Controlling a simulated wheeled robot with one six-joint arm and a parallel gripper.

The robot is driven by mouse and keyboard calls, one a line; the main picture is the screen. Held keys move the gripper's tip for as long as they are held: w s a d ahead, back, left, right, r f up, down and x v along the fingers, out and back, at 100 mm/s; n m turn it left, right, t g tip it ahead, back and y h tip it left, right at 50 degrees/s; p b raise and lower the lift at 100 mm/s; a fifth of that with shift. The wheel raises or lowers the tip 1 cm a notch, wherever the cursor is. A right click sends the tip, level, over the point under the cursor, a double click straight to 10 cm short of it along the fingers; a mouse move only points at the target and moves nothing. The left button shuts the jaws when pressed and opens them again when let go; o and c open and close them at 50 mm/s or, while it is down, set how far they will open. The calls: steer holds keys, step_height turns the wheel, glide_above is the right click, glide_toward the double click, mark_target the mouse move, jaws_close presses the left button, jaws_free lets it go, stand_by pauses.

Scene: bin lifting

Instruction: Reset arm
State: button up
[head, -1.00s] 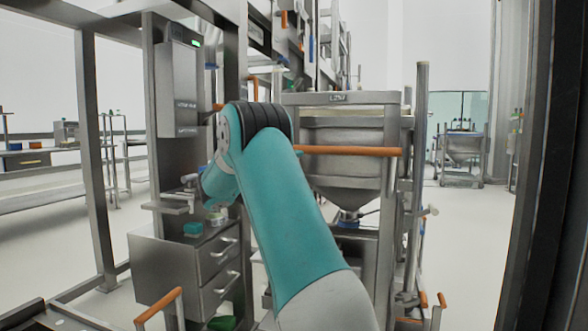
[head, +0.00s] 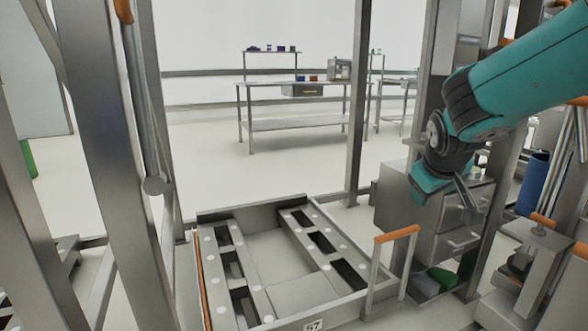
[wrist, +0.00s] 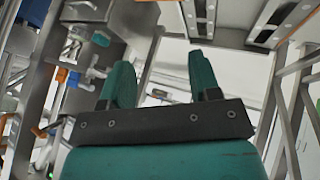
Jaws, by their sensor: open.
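My gripper (wrist: 162,83) shows in the wrist view with its two teal fingers apart and nothing between them. In the head view, my teal arm reaches in from the upper right and bends down beside the steel drawer cabinet (head: 440,240).
A steel bin platform (head: 275,315) marked 57 stands on the floor, with an orange-handled rail (head: 397,235) at its right. Steel posts (head: 112,160) rise at the left. A steel table (head: 290,122) stands at the back. The pale floor before it is open.

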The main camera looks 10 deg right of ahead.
steer(key=s+a+f+n+g+y, duration=0.1)
steer(key=s+a+n+y, duration=0.15)
steer(key=s+a, duration=0.45)
steer(key=s+a+f+n+g+y, duration=0.1)
steer(key=s+a+y, duration=0.2)
steer(key=a, duration=0.7)
steer(key=s+a+n+g+y, duration=0.35)
steer(key=s+a, duration=0.45)
steer(key=s, duration=0.6)
step_height(320, 180, up, 33)
steer(key=p, duration=3.3)
steer(key=shift+w+f+m+g+h, duration=0.2)
steer(key=shift+w+m+g+h, duration=0.1)
steer(key=shift+m+g, duration=0.1)
